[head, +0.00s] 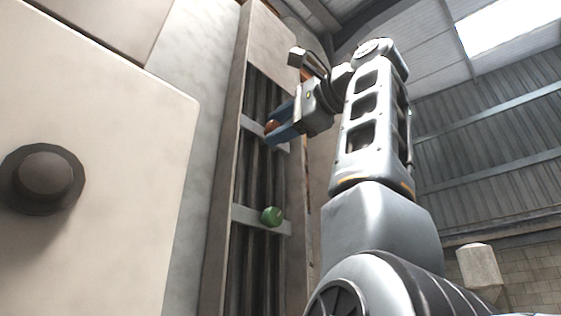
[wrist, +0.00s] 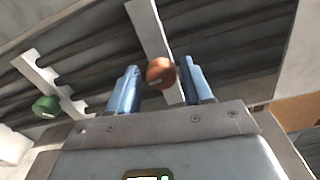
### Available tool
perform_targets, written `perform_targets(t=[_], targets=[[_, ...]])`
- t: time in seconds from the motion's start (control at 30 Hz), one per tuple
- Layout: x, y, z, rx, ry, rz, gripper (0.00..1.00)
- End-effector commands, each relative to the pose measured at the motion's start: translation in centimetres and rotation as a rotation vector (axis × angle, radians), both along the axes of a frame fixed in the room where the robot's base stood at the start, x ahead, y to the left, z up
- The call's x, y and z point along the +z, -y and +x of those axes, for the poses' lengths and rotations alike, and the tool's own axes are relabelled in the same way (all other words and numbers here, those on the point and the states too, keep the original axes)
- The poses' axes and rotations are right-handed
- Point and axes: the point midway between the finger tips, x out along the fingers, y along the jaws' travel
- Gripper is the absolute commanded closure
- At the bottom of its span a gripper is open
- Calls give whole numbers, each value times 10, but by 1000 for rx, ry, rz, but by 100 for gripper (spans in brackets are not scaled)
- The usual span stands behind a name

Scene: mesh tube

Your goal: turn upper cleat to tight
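The upper cleat shows as an orange-brown round knob (head: 271,126) on a pale cross strip in a tall recessed panel. In the wrist view the same knob (wrist: 160,73) appears between the tips of my two blue fingers. My gripper (head: 280,124) is at the upper cleat with its fingers spread. A gap shows between the knob and the left finger; the knob is close to the right finger, and I cannot tell whether they touch. The knob's turn marking is not readable.
A green knob (head: 272,216) sits on a lower cross strip (head: 245,217); it also shows in the wrist view (wrist: 45,106). Dark vertical cables or pipes run behind the strips. A pale cabinet with a dark round knob (head: 42,179) stands at left.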

Motion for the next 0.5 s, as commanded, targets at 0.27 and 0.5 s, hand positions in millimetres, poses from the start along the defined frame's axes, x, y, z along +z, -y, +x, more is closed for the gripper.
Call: perform_targets(t=[0.27, 0.5], targets=[[1, -1, -1, 2, 2, 1, 40], [-1, 13, -11, 0, 5, 3, 40]])
